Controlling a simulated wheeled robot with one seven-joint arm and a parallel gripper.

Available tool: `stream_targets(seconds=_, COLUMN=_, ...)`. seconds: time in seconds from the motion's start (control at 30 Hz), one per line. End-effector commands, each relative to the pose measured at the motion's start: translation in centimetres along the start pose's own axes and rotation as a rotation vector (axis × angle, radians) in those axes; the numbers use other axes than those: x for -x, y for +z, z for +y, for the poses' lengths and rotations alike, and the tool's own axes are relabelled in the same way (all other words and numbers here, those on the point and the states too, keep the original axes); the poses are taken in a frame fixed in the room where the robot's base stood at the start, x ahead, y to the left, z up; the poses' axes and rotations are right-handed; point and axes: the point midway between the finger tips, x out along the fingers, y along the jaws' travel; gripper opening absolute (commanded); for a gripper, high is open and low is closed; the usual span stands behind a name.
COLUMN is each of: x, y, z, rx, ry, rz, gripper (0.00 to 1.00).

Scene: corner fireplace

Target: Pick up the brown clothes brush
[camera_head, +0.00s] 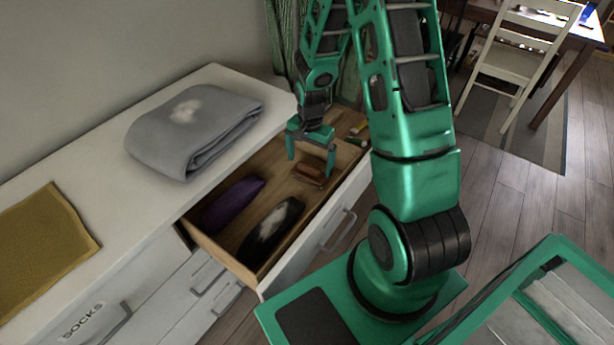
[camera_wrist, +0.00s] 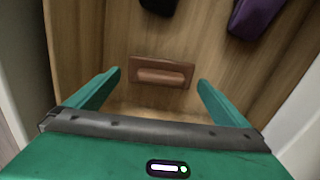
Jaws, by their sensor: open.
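The brown clothes brush (camera_head: 308,172) lies in the open drawer, toward its far end. In the wrist view the brush (camera_wrist: 161,73) is a flat brown plate with a rounded handle on top, lying crosswise between my fingers. My gripper (camera_head: 311,164) is open and points down over the brush. In the wrist view my gripper (camera_wrist: 155,85) has one finger on each side of the brush, apart from it. I cannot tell how high the fingertips are above the drawer bottom.
The open drawer (camera_head: 256,285) also holds a purple item (camera_head: 232,204) and a black item (camera_head: 271,231) with a pale patch. Smaller items (camera_head: 357,130) lie at its far end. A folded grey cloth (camera_head: 190,130) and a mustard cloth (camera_head: 40,250) lie on the white dresser top (camera_head: 120,205).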

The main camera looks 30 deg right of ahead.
Motion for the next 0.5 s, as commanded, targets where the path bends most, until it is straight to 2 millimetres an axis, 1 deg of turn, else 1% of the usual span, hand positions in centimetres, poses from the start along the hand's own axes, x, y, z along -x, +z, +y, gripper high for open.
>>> stream_targets(seconds=0.03, x=-0.8, y=-0.1, z=0.0, rx=-0.001, ry=0.003, rz=-0.002, gripper=1.0)
stream_targets(seconds=0.1, x=-1.7, y=-0.2, z=0.0, rx=-0.001, ry=0.003, rz=-0.002, gripper=1.0)
stream_targets(seconds=0.23, x=-3.1, y=-0.3, z=0.0, rx=0.0, ry=0.002, rz=-0.001, gripper=1.0)
stream_targets(seconds=0.33, x=-3.7, y=-0.3, z=-0.1, rx=0.0, ry=0.001, rz=0.0, gripper=1.0)
stream_targets(seconds=0.5, x=-3.8, y=-0.3, z=-0.1, rx=0.0, ry=-0.001, rz=0.001, gripper=1.0)
